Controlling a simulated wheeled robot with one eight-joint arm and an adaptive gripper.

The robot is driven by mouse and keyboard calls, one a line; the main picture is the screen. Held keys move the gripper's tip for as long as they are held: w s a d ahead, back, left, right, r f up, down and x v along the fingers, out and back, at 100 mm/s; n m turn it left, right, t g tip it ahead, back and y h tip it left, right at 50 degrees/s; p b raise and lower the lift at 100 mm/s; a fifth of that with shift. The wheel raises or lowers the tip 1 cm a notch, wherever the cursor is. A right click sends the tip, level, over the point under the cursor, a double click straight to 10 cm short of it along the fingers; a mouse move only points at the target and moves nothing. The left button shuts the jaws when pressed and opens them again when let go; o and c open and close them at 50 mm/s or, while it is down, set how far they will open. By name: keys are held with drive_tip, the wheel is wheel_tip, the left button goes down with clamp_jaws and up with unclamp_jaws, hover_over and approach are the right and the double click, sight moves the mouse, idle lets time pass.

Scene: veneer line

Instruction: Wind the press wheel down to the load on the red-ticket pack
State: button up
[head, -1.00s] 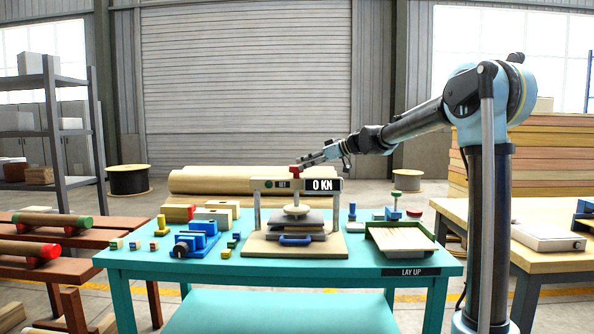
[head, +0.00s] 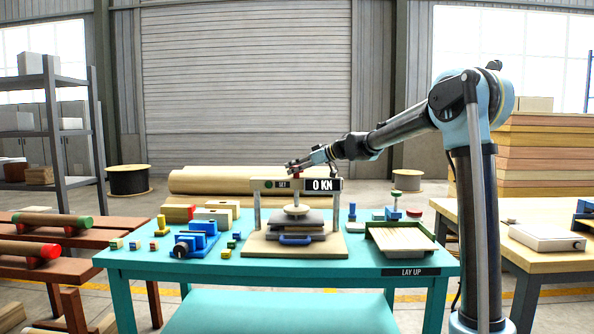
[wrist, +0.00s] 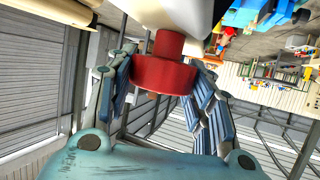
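The press (head: 257,205) stands on the teal table, with a red wheel (head: 297,172) on top of its crossbeam. Its display (head: 322,185) reads 0 KN. Below the beam, a pale round press foot (head: 296,210) sits over a grey pack (head: 298,224) with a blue handle in front. I cannot make out a red ticket on it. My gripper (head: 294,168) is at the wheel's height. In the wrist view the red wheel (wrist: 163,75) lies between my two spread fingers, one on each side; firm contact cannot be seen.
A green-edged tray (head: 402,240) stands right of the press, with small stamp-like items behind it. A blue fixture (head: 196,241), small coloured blocks and wooden blocks (head: 215,215) lie to the left. The table's front strip is mostly clear.

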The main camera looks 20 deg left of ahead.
drive_tip(key=shift+m+t, duration=0.3)
drive_tip(key=shift+w+m+t+h, duration=0.1)
drive_tip(key=shift+m+t+h, duration=1)
drive_tip(key=shift+m+t, duration=1.3)
drive_tip(key=shift+m+t+h, duration=0.4)
drive_tip(key=shift+t, duration=0.2)
drive_tip(key=shift+d+m+t+h, duration=0.1)
drive_tip(key=shift+m+t+h, duration=1.1)
drive_tip(key=shift+m+h, duration=0.4)
drive_tip(key=o, duration=1.1)
drive_tip(key=shift+w, duration=0.1)
drive_tip(key=shift+v, duration=5.95)
